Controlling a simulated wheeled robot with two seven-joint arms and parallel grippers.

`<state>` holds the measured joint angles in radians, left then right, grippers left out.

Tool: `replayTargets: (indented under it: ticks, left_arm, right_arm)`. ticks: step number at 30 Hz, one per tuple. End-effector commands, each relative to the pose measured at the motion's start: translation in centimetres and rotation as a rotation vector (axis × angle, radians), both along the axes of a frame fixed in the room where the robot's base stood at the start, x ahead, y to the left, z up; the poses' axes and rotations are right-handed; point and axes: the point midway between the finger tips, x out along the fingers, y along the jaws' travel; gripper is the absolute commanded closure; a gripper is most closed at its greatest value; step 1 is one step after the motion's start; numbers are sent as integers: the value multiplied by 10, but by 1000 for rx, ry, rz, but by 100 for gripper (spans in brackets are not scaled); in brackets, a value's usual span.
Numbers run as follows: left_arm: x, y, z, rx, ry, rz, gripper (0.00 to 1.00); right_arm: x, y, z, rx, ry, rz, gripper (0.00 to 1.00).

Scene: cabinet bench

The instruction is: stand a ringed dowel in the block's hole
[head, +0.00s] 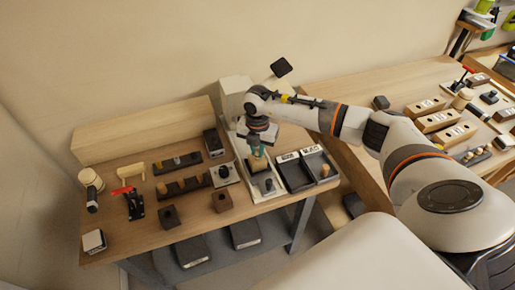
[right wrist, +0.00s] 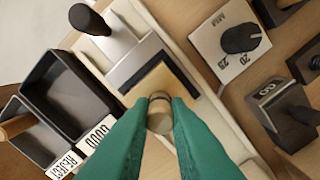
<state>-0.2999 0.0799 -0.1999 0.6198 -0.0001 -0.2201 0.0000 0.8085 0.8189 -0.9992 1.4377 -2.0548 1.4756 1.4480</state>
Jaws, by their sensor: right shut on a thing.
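My right gripper (head: 257,158), with teal fingers, points down over the pale fixture on the left bench. In the right wrist view its fingertips (right wrist: 159,112) are shut on a wooden dowel (right wrist: 159,121), seen nearly end-on, with a dark band near its end. A tan square surface (right wrist: 178,84) in a dark frame lies beneath it; I cannot tell whether the dowel touches it. A brown block (head: 222,201) with a dark hole in its top stands on the bench, left of the gripper. A darker holed block (head: 168,216) stands further left. My left gripper is out of view.
Two dark trays labelled GOOD (head: 293,172) and REJECT (head: 319,166) stand right of the fixture; REJECT holds a dowel. A black-knobbed post (right wrist: 90,20) rises from the fixture. A dark rack (head: 184,187) with dowels and a red-handled clamp (head: 132,203) lie left.

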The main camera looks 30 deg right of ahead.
Motion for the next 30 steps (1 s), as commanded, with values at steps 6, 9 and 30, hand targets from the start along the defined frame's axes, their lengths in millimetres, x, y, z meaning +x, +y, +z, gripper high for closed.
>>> replayTargets:
  ticks: [6, 9, 30]
  left_arm:
    - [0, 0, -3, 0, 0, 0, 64]
    - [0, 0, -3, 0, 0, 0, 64]
    - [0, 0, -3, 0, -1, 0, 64]
  right_arm:
    - [0, 0, -4, 0, 0, 0, 100]
    - [0, 0, -5, 0, 0, 0, 100]
    - [0, 0, -5, 0, 0, 0, 52]
